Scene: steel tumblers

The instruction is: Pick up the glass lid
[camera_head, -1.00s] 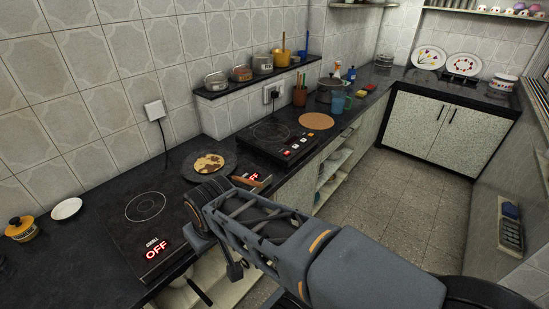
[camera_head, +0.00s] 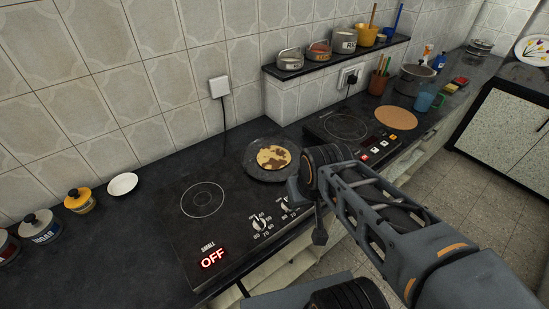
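My gripper (camera_head: 320,236) shows only as a small dark part hanging below my arm, over the counter's front edge. Its fingers are too hidden to judge, and nothing is visibly held. It is far from both vessels.
The near cooktop (camera_head: 200,228) reads OFF. The far cooktop (camera_head: 345,128), a cork mat (camera_head: 396,118) and a blue cup (camera_head: 426,101) follow along the counter (camera_head: 150,215). The floor at right is open.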

